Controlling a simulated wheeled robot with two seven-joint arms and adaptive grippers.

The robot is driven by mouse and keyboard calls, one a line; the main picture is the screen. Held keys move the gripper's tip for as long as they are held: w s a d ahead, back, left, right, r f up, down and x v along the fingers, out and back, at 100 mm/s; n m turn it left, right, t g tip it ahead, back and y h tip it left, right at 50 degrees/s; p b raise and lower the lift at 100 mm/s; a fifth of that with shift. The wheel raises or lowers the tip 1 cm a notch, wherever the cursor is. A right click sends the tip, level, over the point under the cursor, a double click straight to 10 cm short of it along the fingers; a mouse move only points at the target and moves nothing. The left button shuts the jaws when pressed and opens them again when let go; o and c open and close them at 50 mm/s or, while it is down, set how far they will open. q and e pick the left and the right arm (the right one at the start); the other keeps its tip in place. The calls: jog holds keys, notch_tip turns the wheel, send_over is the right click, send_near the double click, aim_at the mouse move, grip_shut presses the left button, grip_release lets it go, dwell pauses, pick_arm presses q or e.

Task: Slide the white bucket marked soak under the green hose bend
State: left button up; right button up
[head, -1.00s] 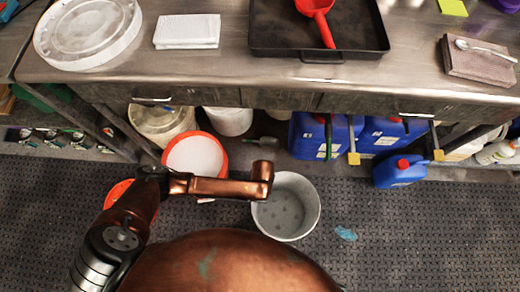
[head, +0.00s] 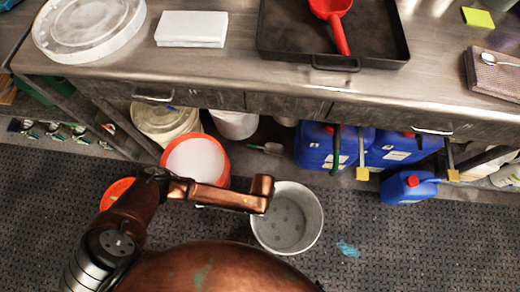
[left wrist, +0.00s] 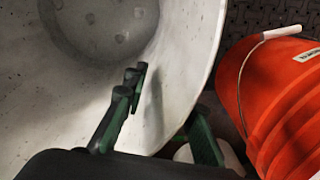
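A white bucket (head: 304,232) stands open and upright on the floor mat, empty inside; no soak marking is visible. A green hose-like piece (head: 336,150) hangs below the bench front, before the blue jugs, right of and beyond the bucket. Whether it is the hose bend I cannot tell. My left arm reaches to the bucket's left rim; its fingers are hidden in the head view. In the left wrist view my left gripper (left wrist: 168,96) straddles the bucket wall, one finger inside and one outside. The fingers are apart, with a shadow between the inner finger and wall. My right gripper is not in view.
An orange bucket (head: 222,176) with white contents stands close left of the white bucket. Blue jugs (head: 408,188) stand under the steel bench (head: 250,72). A yellow-tipped piece (head: 362,174) hangs at the bench front. The floor right of the white bucket is mostly clear.

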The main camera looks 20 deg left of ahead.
pick_arm(q)
jog(key=shift+a, duration=0.15)
grip_shut()
jog(key=shift+w, duration=0.1)
